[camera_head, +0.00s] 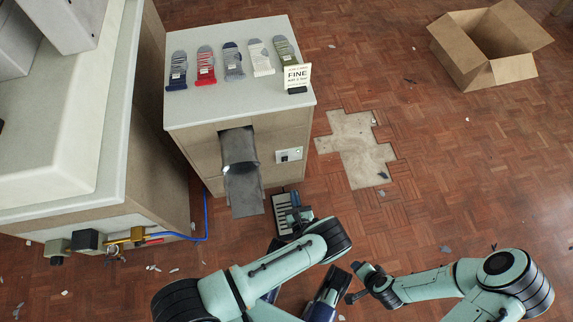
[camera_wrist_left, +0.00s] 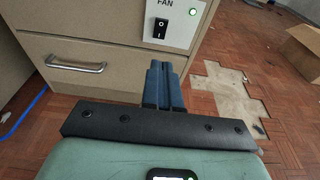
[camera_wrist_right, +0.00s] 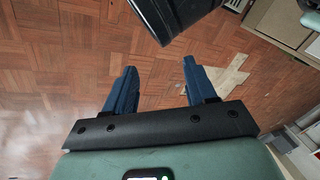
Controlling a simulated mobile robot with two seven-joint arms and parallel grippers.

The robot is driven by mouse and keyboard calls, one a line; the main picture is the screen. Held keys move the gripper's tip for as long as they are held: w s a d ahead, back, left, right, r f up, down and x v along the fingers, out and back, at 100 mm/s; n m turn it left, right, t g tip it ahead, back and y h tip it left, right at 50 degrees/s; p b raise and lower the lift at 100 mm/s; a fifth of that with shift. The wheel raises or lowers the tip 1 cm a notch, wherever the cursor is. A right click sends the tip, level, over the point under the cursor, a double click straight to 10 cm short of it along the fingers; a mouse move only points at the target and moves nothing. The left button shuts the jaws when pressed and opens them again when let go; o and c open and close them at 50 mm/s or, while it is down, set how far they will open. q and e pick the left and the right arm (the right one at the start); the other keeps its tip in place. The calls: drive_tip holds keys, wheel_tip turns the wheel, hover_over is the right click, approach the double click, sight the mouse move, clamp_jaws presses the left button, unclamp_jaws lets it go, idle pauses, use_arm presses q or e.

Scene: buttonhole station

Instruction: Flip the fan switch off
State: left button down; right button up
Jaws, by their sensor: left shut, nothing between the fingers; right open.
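The fan switch (camera_wrist_left: 160,28) is a black rocker on a white panel (camera_wrist_left: 177,37) labelled FAN, with a lit green light (camera_wrist_left: 193,12), in the left wrist view. In the head view the panel (camera_head: 289,155) sits on the cabinet's front, right of a grey chute. My left gripper (camera_wrist_left: 161,66) is shut and empty, its blue fingers pointing at the cabinet front, below the switch in the picture and apart from it. My right gripper (camera_wrist_right: 159,66) is open and empty above the floor. Which side of the rocker is pressed is too small to tell.
The cabinet (camera_head: 240,100) carries several socks and a FINE sign (camera_head: 297,78). The grey chute (camera_head: 242,185) sticks out of its front. A drawer handle (camera_wrist_left: 75,64) is left of my left fingers. A cardboard box (camera_head: 490,45) stands far right. Floor to the right is mostly clear.

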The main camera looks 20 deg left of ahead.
use_arm(q)
drive_tip(key=shift+w, duration=0.1)
drive_tip(key=b, duration=0.3)
approach(285, 159)
drive_tip(key=x, duration=0.2)
drive_tip(key=f+x, duration=0.1)
drive_tip(key=x, duration=0.2)
drive_tip(key=shift+a, duration=0.1)
drive_tip(key=shift+w+a+r, duration=0.2)
drive_tip(key=shift+w+a, duration=0.15)
drive_tip(key=shift+w, duration=0.2)
use_arm(e)
drive_tip(key=s+d+f+g, duration=0.1)
drive_tip(key=s+f, duration=0.2)
drive_tip(key=f, duration=0.2)
drive_tip(key=shift+s+d+f, duration=0.3)
use_arm(q)
drive_tip(key=shift+w+a+r, duration=0.15)
drive_tip(key=shift+w+a, duration=0.05)
drive_tip(key=shift+w, duration=0.1)
